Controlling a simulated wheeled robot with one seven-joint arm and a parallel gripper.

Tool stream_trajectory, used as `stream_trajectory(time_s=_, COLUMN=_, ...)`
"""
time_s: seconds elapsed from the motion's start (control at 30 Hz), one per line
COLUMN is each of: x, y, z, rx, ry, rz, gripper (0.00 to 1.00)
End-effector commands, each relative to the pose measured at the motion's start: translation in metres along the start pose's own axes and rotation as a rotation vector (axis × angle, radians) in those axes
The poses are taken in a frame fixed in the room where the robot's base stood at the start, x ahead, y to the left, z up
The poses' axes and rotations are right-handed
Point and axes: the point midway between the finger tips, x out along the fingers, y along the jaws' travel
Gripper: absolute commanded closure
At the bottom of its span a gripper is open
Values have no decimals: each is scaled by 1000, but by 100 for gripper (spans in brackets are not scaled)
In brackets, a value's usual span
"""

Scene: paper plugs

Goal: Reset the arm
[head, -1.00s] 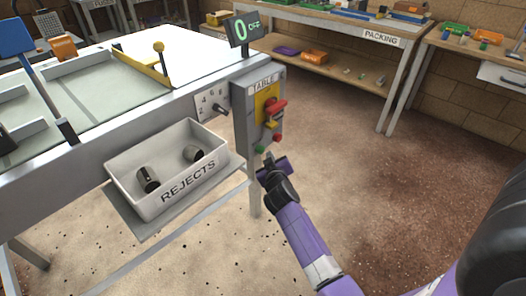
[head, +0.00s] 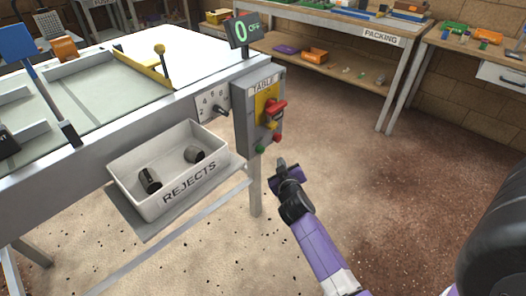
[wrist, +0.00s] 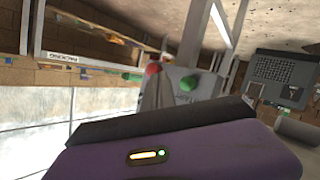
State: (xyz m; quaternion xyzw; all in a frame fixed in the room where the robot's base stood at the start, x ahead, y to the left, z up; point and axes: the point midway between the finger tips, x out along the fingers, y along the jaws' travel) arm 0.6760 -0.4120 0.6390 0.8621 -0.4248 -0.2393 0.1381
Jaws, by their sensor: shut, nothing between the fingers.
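My arm reaches up from the lower right in the head view. My gripper (head: 281,164) is at its end, shut and empty, in the air just right of and below the table's control box. The control box (head: 242,135) is marked TABLE and carries a red switch handle (head: 275,108) on a yellow plate. A green button (head: 260,149) and a red button (head: 277,138) sit low on the box. The gripper stands apart from them. In the wrist view the red button (wrist: 153,69) and green button (wrist: 188,83) show beyond the purple casing of my arm.
A white REJECTS bin (head: 206,183) with two dark plugs sits on a shelf left of the gripper. A dial (head: 213,103) is on the table's side. A PACKING bench (head: 381,37) stands behind. The floor to the right is clear.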

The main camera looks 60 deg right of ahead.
Motion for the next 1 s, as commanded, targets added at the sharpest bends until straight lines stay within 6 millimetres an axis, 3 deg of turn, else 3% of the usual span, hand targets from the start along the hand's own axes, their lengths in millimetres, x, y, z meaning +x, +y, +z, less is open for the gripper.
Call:
stream_trajectory(time_s=0.67, x=0, y=0, z=-1, rx=-6, ry=2, rz=-1, gripper=100)
stream_trajectory(time_s=0.77, x=0, y=-3, z=-12, rx=-10, ry=40, rz=-15, gripper=100)
stream_trajectory(time_s=0.87, x=-6, y=-4, z=-39, rx=11, ry=112, rz=-34, gripper=100)
stream_trajectory(time_s=1.0, x=-50, y=-23, z=-62, rx=34, ry=232, rz=-119, gripper=100)
